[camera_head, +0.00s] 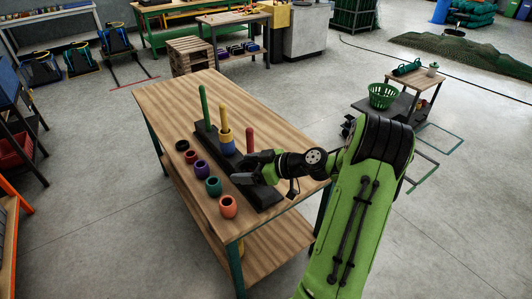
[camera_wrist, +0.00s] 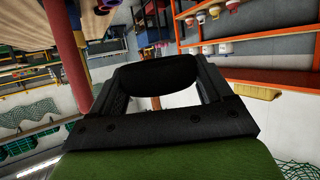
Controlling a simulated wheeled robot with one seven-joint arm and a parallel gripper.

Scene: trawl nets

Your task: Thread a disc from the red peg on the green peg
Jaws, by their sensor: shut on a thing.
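The green peg (camera_head: 204,102) stands bare at the far end of a black base (camera_head: 263,197) on the wooden table. The red peg (camera_head: 250,138) stands nearer, just beyond my gripper (camera_head: 250,168); it also shows left of the fingers in the wrist view (camera_wrist: 66,55). My gripper is shut on a black disc (camera_wrist: 155,74), seen between its two fingers in the wrist view. The disc appears beside the red peg, not around it. The head view barely separates the disc from the dark fingers. The base's near part is partly hidden by my gripper.
Between them, a yellow peg (camera_head: 223,112) carries an orange-yellow disc (camera_head: 226,135) and a blue disc (camera_head: 228,148). Several loose rings, including a purple one (camera_head: 202,168) and an orange one (camera_head: 228,206), line the table left of the base. The table's far end (camera_head: 180,93) is clear.

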